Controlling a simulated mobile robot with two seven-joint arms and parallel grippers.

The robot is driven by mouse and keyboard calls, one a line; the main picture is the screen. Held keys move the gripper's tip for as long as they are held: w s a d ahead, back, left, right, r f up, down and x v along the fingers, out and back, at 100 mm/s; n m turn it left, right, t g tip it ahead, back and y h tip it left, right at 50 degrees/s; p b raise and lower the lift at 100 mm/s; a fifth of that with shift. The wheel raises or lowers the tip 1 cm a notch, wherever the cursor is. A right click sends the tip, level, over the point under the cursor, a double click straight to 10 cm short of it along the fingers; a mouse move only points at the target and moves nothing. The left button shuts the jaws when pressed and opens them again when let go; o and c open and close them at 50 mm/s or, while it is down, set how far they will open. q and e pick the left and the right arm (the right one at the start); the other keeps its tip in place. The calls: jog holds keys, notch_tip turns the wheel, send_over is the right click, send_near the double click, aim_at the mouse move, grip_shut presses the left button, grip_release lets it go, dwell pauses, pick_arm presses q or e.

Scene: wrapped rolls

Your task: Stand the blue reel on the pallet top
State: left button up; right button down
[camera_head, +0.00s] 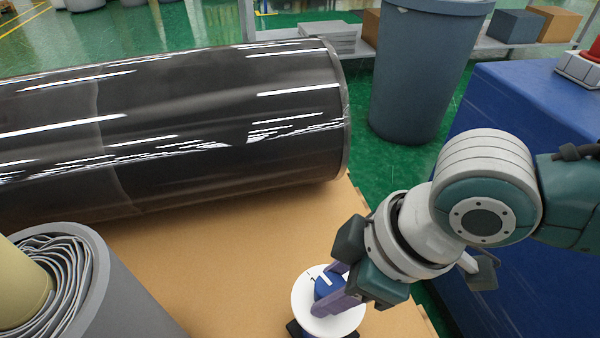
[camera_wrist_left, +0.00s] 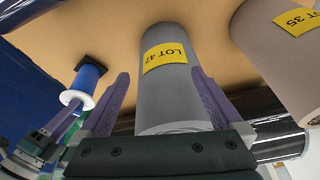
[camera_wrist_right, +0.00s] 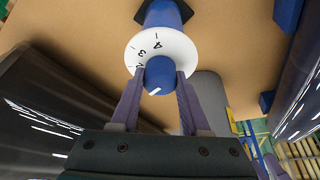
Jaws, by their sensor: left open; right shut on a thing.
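The blue reel has a white numbered disc (camera_head: 301,294) and a blue knob on top; it is at the bottom centre in the head view. My right gripper (camera_head: 331,287) is shut on the knob. In the right wrist view the reel's blue body (camera_wrist_right: 163,14) reaches down to a black square (camera_wrist_right: 139,14) at the tan pallet top (camera_head: 215,270). The reel looks upright, but I cannot tell whether it bears on the pallet. It also shows in the left wrist view (camera_wrist_left: 86,78). My left gripper (camera_wrist_left: 158,74) is open and empty, outside the head view.
A large black wrapped roll (camera_head: 200,120) lies across the pallet's back. A grey bin (camera_head: 420,70) and blue block (camera_head: 510,110) flank the pallet.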

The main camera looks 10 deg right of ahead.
pick_arm(q)
jog(key=shift+f, duration=0.15)
pick_arm(e)
jog(key=shift+f, duration=0.35)
jog(key=shift+f, duration=0.1)
pick_arm(q)
jog(key=shift+a+f, duration=0.1)
pick_arm(e)
jog(key=shift+c, duration=1.9)
grip_release()
jog(key=shift+r, duration=0.25)
jog(key=p+v, duration=0.6)
jog(key=v, duration=0.6)
jog(key=s+a+r+m+t, duration=0.1)
jog(key=s+a+r+m, duration=0.15)
jog(key=a, duration=0.25)
pick_arm(q)
notch_tip(320, 180, up, 6)
pick_arm(e)
jog(key=s+d+m+h, duration=0.3)
jog(key=s+d+m, duration=0.4)
jog(key=d, duration=0.4)
jog(key=shift+h, duration=0.3)
